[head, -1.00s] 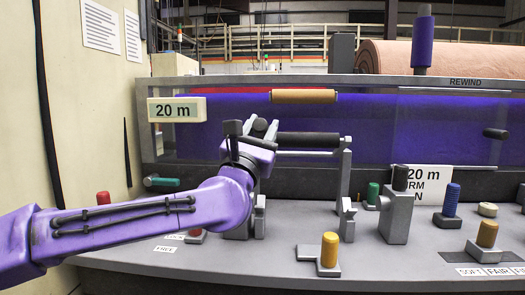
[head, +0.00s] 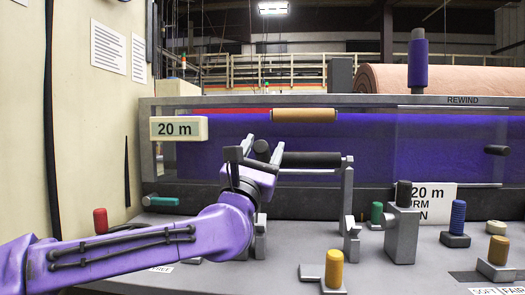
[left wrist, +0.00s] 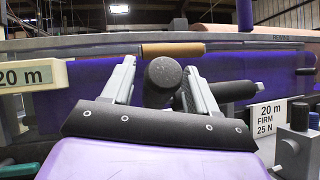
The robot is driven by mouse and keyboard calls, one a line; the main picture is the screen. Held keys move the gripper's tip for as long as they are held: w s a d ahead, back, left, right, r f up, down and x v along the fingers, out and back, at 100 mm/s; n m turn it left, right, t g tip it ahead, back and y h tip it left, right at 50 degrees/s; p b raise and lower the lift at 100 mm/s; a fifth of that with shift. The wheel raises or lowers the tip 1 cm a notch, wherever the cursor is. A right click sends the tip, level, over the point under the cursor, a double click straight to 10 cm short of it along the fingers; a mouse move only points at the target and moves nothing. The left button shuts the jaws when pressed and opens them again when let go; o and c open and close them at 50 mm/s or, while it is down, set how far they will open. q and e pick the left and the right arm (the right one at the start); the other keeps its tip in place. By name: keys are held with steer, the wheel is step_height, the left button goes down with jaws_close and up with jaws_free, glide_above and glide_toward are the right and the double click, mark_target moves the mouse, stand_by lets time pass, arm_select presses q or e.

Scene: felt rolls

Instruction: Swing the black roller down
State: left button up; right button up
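The black roller (head: 312,160) lies level near the machine's front, its right end at a grey upright arm (head: 347,195). It also shows in the left wrist view (left wrist: 243,89), partly behind a finger. My left gripper (head: 263,150) is at the roller's left end. In the left wrist view its two grey fingers (left wrist: 163,85) stand apart, either side of a round black grip end (left wrist: 163,76). A gap shows on the grip's left; on the right, contact cannot be told. My right gripper is in neither view.
A tan roll (head: 304,115) sits above and behind, before the purple felt (head: 395,145). A grey post with a black knob (head: 403,225), a yellow-topped lever (head: 334,268) and a blue ribbed knob (head: 457,218) stand on the grey deck to the right.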

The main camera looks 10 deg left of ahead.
arm_select(q)
steer(key=b+v, duration=0.1)
steer(key=v, duration=0.9)
steer(key=shift+s+f+b, duration=0.15)
steer(key=shift+f+b, duration=0.05)
steer(key=shift+b, duration=0.2)
